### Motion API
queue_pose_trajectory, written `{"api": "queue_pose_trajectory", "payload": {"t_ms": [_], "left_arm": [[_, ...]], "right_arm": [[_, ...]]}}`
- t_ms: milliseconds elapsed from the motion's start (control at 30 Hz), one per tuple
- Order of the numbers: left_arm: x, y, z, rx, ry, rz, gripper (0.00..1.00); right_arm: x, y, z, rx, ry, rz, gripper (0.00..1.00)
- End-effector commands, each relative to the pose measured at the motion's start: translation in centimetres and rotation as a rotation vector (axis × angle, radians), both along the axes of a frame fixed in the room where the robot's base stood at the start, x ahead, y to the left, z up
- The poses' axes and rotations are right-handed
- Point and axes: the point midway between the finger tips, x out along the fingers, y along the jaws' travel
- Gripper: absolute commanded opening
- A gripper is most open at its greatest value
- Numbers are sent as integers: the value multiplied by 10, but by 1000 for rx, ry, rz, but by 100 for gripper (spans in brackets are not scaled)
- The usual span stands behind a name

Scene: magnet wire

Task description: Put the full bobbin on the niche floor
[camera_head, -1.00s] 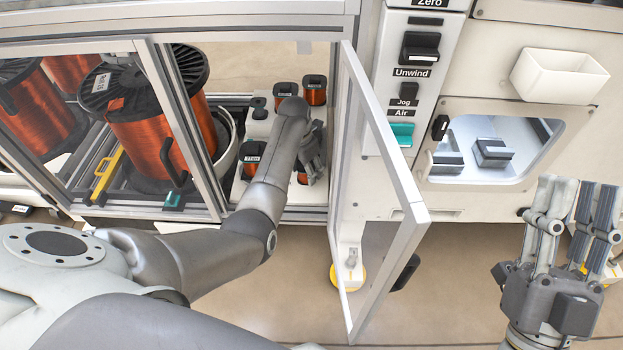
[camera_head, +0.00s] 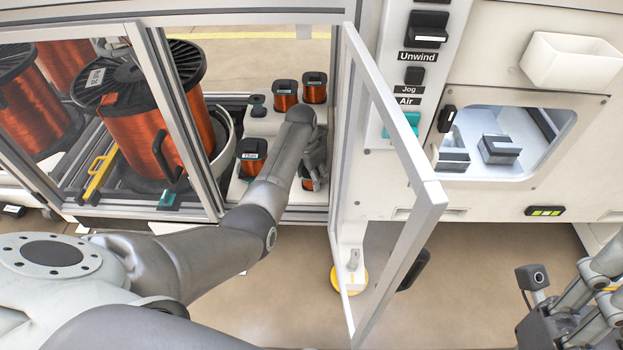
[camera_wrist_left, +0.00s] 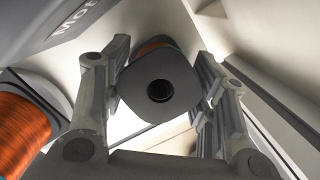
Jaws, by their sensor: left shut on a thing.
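My left gripper (camera_head: 316,165) is inside the open cabinet bay and is shut on a bobbin. In the left wrist view the left gripper (camera_wrist_left: 160,85) has its fingers on both sides of this bobbin (camera_wrist_left: 158,85), with its dark end face and centre hole toward the camera and orange wire behind. In the head view only a little of the held bobbin (camera_head: 309,184) shows below the fingers. I cannot tell whether it touches the surface beneath. The niche (camera_head: 540,170) is the lit recess in the right panel, with dark blocks inside. My right gripper (camera_head: 600,275) is cut off at the right edge.
Copper-wound bobbins stand at the back (camera_head: 285,95) (camera_head: 314,88) and left (camera_head: 252,155) of the bay. A small dark spool (camera_head: 258,106) is near them. The open glass door (camera_head: 395,170) stands between bay and niche. A white bin (camera_head: 568,62) is above the niche.

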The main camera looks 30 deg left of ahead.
Motion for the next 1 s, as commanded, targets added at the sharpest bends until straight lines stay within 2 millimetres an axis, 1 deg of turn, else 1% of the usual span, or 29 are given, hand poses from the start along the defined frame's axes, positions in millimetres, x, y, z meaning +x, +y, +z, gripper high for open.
{"api": "queue_pose_trajectory", "payload": {"t_ms": [33, 300, 400, 433, 567, 600, 900, 1000], "left_arm": [[1, 0, -1, 0, -3, 0, 19], [1, 0, -1, 0, -2, 0, 19], [1, 0, -3, 0, -1, 0, 19], [0, 0, -4, -1, 0, 0, 55], [0, 0, -4, 0, 0, 0, 72], [0, 0, -4, 0, 0, 0, 75], [0, 0, -3, 0, 0, -1, 75], [0, 0, 2, -1, -2, 0, 75]], "right_arm": [[0, 0, -2, 0, 0, 0, 33], [0, 0, -1, -1, 2, -1, 33], [0, 0, -1, -1, 2, -1, 33], [0, 0, -1, -1, 2, -1, 33], [0, 0, -1, -1, 2, 0, 33], [0, 0, -1, -1, 2, 0, 33], [0, 0, -1, -1, 3, 0, 33], [0, 0, 1, -1, 3, 0, 33]]}}
